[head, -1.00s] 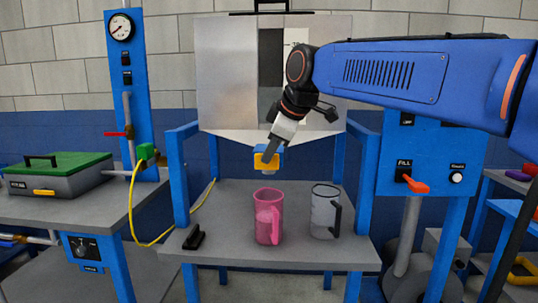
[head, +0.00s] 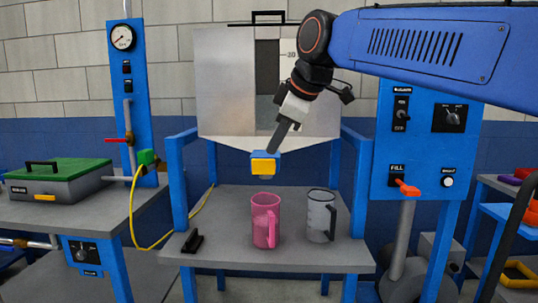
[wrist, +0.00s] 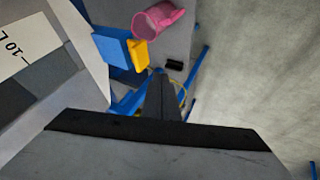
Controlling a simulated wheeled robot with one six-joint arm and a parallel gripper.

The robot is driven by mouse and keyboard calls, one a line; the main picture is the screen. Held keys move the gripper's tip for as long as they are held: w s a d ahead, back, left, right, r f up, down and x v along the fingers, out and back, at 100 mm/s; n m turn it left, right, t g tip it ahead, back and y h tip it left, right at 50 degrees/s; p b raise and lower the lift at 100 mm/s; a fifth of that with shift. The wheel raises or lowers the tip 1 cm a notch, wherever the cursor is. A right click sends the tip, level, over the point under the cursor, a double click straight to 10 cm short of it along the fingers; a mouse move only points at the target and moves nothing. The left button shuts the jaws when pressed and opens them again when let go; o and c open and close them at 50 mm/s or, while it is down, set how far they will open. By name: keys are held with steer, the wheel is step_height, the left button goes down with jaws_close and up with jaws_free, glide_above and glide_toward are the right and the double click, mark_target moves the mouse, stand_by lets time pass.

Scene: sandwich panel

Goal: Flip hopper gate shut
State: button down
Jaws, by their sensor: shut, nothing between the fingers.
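The grey metal hopper (head: 222,85) stands over the bench, with a dark level window and a white scale on its front. Its gate is a blue block (head: 259,156) with a yellow handle (head: 265,167) at the hopper's bottom outlet. In the wrist view the blue block (wrist: 113,46) and yellow handle (wrist: 139,55) lie left of the fingertips. My gripper (head: 276,149) is shut and empty, its tips pointing down just above and right of the block. Whether they touch is unclear. The shut fingers also show in the wrist view (wrist: 160,80).
A pink jug (head: 264,222) stands on the bench (head: 300,257) below the outlet, with a grey jug (head: 319,216) to its right. A black object (head: 193,243) lies at left. Blue posts (head: 178,190) flank the hopper. A control panel (head: 423,140) stands at right.

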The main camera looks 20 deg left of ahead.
steer(key=shift+v, duration=1.25)
